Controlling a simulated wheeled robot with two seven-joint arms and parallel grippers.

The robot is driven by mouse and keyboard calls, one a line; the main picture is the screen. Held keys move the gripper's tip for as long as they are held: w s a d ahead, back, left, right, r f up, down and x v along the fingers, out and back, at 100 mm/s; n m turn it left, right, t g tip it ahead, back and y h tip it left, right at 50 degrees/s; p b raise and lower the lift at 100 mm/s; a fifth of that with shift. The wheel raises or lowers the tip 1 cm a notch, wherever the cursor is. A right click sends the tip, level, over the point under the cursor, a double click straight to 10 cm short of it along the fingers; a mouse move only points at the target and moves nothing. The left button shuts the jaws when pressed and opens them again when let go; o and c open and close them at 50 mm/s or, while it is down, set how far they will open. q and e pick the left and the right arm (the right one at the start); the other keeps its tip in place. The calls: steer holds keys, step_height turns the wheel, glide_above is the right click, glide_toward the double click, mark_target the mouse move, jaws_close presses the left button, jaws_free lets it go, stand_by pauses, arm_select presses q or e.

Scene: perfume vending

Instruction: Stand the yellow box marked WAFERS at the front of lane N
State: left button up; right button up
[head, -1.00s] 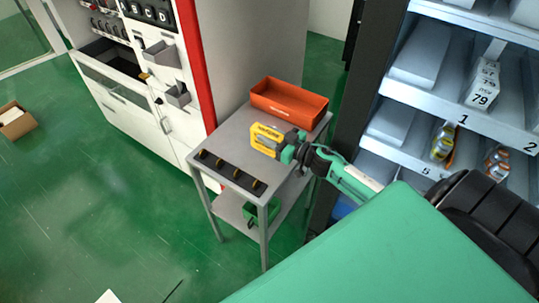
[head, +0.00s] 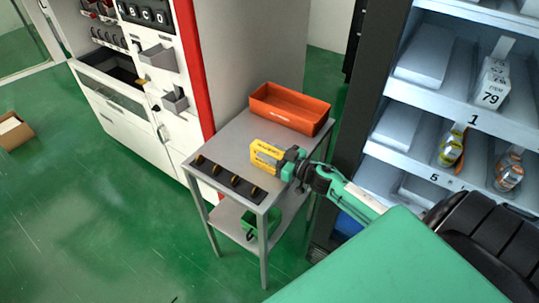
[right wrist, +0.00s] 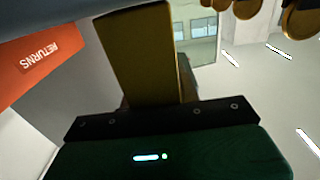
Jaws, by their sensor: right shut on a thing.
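The yellow box (head: 265,156) is in the head view, above or on the grey side table, at the tip of my right gripper (head: 283,163). My right gripper is shut on it. In the right wrist view the box (right wrist: 143,55) fills the upper middle as a dark yellow face, with no lettering visible from there. The head view is too small to read its marking surely. The vending shelves with numbered lanes (head: 430,158) stand at the right; labels 1 and 5 show. No lane N label is readable. My left gripper is not in view.
An orange bin (head: 290,113) sits at the back of the table (head: 225,140); its RETURNS label shows in the right wrist view (right wrist: 40,62). A black strip with yellow hooks (head: 228,180) lies along the table's front. A white machine (head: 130,100) stands left. Green floor is open.

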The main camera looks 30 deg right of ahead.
steer(key=shift+f, duration=0.1)
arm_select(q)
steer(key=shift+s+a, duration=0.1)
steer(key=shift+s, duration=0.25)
arm_select(e)
steer(key=o, duration=1)
steer(key=shift+r, duration=0.2)
arm_select(q)
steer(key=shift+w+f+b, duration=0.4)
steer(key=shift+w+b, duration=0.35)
steer(key=shift+b, duration=0.1)
arm_select(e)
steer(key=v, duration=1.2)
steer(key=shift+f, duration=0.1)
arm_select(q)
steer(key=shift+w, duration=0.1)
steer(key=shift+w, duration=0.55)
